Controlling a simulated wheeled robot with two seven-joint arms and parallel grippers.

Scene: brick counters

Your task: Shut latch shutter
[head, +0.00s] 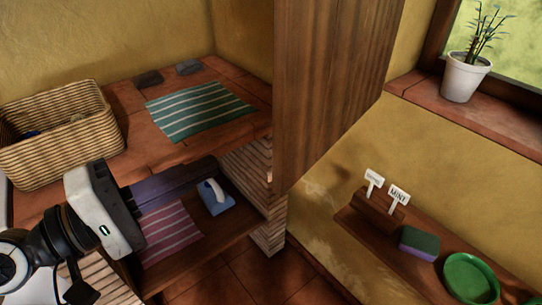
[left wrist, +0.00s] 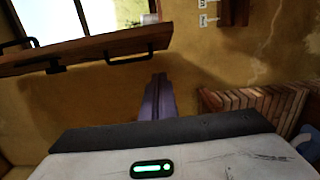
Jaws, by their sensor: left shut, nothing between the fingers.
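The wooden shutter (head: 335,85) stands as a tall brown plank panel at the upper middle of the head view, swung out from the brick counter. Its latch cannot be made out in the head view. The left wrist view shows a wooden panel (left wrist: 85,52) with black bar handles at the upper left, which looks like the shutter. My left gripper (head: 212,167) is shut and empty, left of the shutter and in front of the counter's lower niche, apart from the panel. In the left wrist view its closed fingers (left wrist: 159,78) point toward the yellow wall. My right gripper is not in view.
A wicker basket (head: 70,150) and green striped cloth (head: 200,108) lie on the counter. The niche holds a pink striped cloth (head: 168,230) and a blue object with a white handle (head: 214,197). At right are a wooden shelf (head: 370,233), sponge (head: 419,243), green bowl (head: 470,279) and potted plant (head: 463,78).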

